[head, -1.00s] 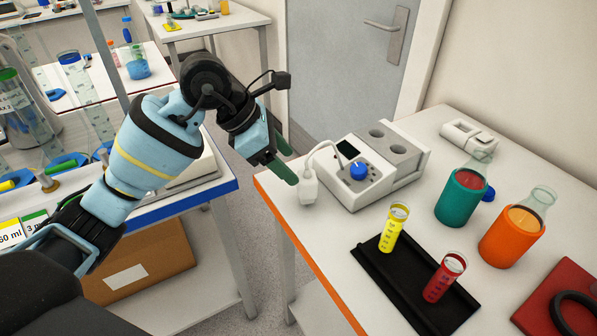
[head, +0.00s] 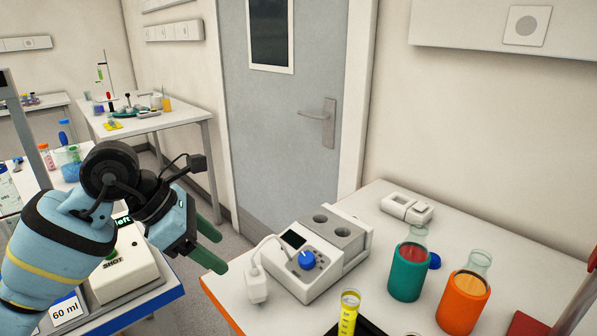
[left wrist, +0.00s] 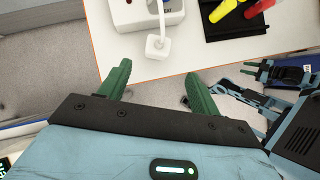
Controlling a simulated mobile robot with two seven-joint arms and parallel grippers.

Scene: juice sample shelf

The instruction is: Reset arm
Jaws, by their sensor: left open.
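My left gripper (head: 224,253) is open and empty, its two green fingers apart. In the head view it hangs over the gap between the two benches, left of the white device (head: 318,263) with a blue knob. In the left wrist view, the fingers of the left gripper (left wrist: 158,73) point toward the bench edge, with nothing between them. A blue and black arm part, which looks like my right gripper (left wrist: 262,75), shows at the right of that view. Its jaw opening is unclear. The right gripper is out of the head view.
A yellow tube (head: 348,314), a green-sleeved bottle (head: 408,270) and an orange-sleeved bottle (head: 464,302) stand there. A door (head: 290,125) is behind.

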